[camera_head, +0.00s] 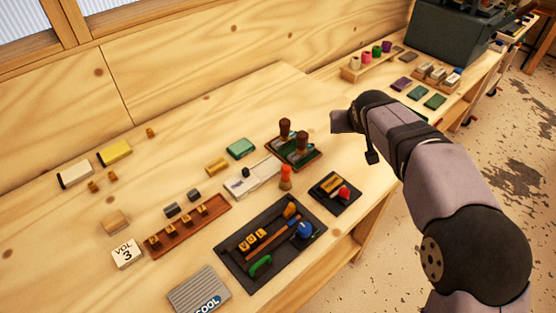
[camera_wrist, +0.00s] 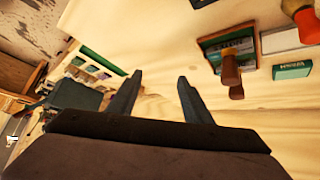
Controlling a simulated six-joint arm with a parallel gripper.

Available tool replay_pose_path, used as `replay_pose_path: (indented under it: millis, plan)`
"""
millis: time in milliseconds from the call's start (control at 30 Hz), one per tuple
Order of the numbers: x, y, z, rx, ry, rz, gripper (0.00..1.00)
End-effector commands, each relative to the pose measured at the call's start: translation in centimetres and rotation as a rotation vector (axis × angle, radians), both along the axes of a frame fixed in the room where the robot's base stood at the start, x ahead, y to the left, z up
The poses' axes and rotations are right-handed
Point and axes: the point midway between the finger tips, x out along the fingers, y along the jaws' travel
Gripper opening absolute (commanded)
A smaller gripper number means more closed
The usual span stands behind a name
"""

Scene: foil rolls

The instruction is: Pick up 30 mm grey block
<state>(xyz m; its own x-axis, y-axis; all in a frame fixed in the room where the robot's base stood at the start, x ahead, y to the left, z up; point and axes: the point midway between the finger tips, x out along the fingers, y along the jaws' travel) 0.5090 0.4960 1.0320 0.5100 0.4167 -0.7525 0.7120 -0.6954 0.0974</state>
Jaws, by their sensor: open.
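Two small dark grey blocks, one (camera_head: 172,210) on the left and one (camera_head: 194,194) on the right, sit on the wooden table behind a long brown rack. I cannot tell from the picture which of them measures 30 mm. Neither is visible in the wrist view. My gripper (camera_wrist: 160,79) is open and empty, with its two fingers apart over bare table in the wrist view. In the head view my gripper end (camera_head: 345,121) is over the table at the right, well away from the grey blocks.
The brown rack (camera_head: 190,228) holds several small yellowish blocks. A black tray (camera_head: 233,255) with tools and letter blocks lies in front. Dark-handled stamps on a stand (camera_head: 295,152) rise between my gripper and the blocks. A ribbed grey block (camera_head: 198,290) lies at the front.

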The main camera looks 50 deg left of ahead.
Motion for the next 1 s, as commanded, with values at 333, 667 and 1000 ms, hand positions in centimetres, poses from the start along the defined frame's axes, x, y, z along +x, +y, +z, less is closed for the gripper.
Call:
replay_pose_path:
  millis: [333,667,1000]
  plan:
    - [-27.2,16.2,0.0,-0.135,0.102,0.546,0.45]
    - [-39.0,15.6,-4.0,-0.269,0.208,0.793,0.45]
    - [-39.3,16.0,-5.2,-0.274,0.212,0.8,0.45]
